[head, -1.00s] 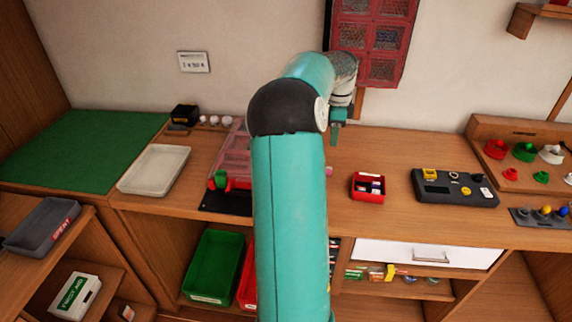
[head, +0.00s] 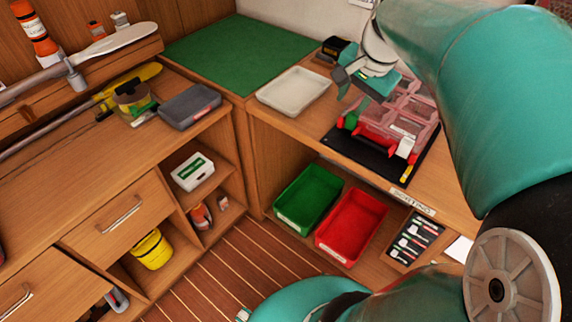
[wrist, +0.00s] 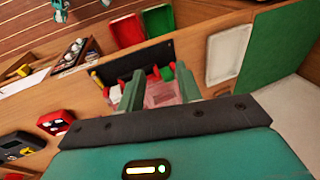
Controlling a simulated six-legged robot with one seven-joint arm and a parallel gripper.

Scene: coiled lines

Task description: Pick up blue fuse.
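I cannot make out a blue fuse for certain in any current view. In the wrist view, a small red box (wrist: 45,126) on the bench at the left holds small pale and dark pieces, too small to identify. My gripper (wrist: 159,86) is open, its two teal fingers apart with nothing visibly held between them. Beyond the fingers is a transparent pink compartment case (wrist: 162,97), which also shows in the head view (head: 408,108). In the head view my gripper (head: 352,84) is above the bench between the pale tray and the case, partly hidden by its own wrist.
A pale tray (head: 293,92) and a green mat (head: 235,52) lie left of the case. A green bin (head: 308,198) and a red bin (head: 351,225) sit on the shelf below. A side bench at left carries a grey bin (head: 189,106) and tools.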

